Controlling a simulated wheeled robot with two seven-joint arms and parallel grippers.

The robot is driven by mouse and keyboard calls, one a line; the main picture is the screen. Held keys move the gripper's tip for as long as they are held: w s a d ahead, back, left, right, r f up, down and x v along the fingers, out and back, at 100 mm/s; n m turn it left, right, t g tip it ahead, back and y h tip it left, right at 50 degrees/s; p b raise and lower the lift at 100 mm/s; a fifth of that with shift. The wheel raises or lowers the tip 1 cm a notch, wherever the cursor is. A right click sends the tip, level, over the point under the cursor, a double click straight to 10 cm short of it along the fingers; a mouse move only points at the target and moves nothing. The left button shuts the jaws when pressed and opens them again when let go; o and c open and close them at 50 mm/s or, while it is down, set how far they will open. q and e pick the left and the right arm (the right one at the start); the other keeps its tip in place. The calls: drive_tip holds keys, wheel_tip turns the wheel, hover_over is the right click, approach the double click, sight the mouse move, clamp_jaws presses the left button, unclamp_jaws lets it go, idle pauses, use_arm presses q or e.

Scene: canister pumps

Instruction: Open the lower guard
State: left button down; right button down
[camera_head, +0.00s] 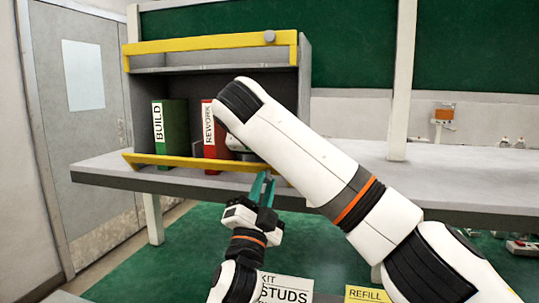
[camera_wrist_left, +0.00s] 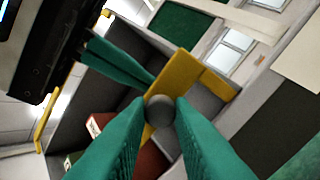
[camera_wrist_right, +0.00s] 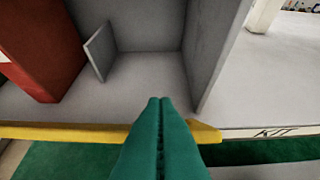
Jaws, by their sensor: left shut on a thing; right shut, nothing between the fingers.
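The lower guard (camera_head: 190,162) is a yellow bar along the front of the lower shelf. In the left wrist view its yellow end (camera_wrist_left: 195,80) carries a round grey knob (camera_wrist_left: 160,110). My left gripper (camera_head: 264,180) is shut on this knob, one teal finger on each side. The knob is hidden in the head view. My right gripper (camera_wrist_right: 158,105) is shut and empty, close to the guard's right end (camera_wrist_right: 203,130). Its teal fingers also show in the left wrist view (camera_wrist_left: 120,60). The head view hides it behind my right arm.
A grey shelf unit (camera_head: 305,80) stands on a grey table (camera_head: 450,180). Its upper guard (camera_head: 200,43) is yellow with a grey knob. A green binder (camera_head: 172,120) and a red binder (camera_head: 214,140) stand inside. The table to the right is mostly clear.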

use_arm(q)
drive_tip(key=shift+a, duration=0.1)
use_arm(e)
drive_tip(key=shift+s+a+f+t, duration=0.25)
drive_tip(key=shift+s+f+t, duration=0.05)
drive_tip(key=shift+s+f, duration=0.25)
use_arm(q)
drive_tip(key=c, duration=1.7)
unclamp_jaws()
drive_tip(key=o, duration=0.4)
drive_tip(key=shift+r, duration=0.1)
use_arm(e)
drive_tip(key=shift+d, duration=0.1)
use_arm(q)
drive_tip(key=shift+o, duration=0.2)
use_arm(e)
drive_tip(key=shift+r, duration=0.1)
